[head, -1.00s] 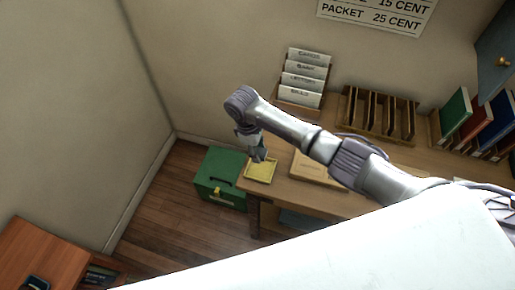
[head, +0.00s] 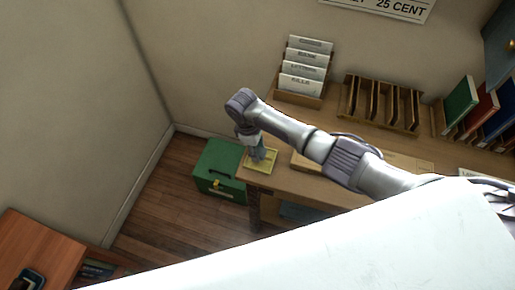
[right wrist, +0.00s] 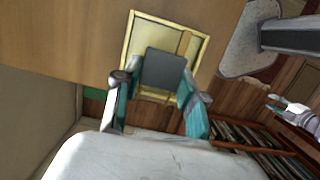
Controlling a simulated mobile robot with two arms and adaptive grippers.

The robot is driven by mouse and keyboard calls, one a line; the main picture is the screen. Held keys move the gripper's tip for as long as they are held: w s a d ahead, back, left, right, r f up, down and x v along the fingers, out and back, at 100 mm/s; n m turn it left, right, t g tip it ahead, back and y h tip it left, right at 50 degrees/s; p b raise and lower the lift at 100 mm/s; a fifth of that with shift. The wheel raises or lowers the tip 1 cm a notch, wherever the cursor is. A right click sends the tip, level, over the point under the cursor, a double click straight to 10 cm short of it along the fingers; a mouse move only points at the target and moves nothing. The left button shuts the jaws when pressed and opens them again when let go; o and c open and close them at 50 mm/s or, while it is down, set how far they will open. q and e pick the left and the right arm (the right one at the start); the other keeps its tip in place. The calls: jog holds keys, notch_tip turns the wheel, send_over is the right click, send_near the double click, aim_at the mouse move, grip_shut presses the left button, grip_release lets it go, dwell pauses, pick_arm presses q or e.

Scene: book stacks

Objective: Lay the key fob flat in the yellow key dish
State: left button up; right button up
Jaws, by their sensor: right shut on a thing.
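The yellow key dish (head: 271,167) is a shallow square tray at the left end of the wooden desk. It also shows in the right wrist view (right wrist: 140,42), with a low divider strip on its right side. My right gripper (head: 258,158) points down over the dish. In the right wrist view its teal fingers (right wrist: 160,92) are shut on the key fob (right wrist: 164,68), a dark grey flat rectangle. The fob covers the dish's middle; I cannot tell whether it touches the floor. What seems to be my left gripper (right wrist: 290,112) shows small at the right edge; its jaws are unclear.
A green metal box (head: 221,172) stands on the floor left of the desk (head: 290,188). A card rack (head: 303,72), a wooden slotted rack (head: 381,105) and books (head: 461,100) stand along the back. A reddish wooden cabinet (head: 40,245) is at lower left.

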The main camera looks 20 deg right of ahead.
jog(key=o, duration=1)
jog(key=r, duration=0.4)
jog(key=w+a+r, duration=0.1)
jog(key=r, duration=0.3)
jog(key=a+r, duration=0.1)
jog(key=r, duration=0.2)
jog(key=shift+w+r, duration=0.15)
jog(key=shift+r, duration=0.25)
jog(key=shift+f, duration=0.1)
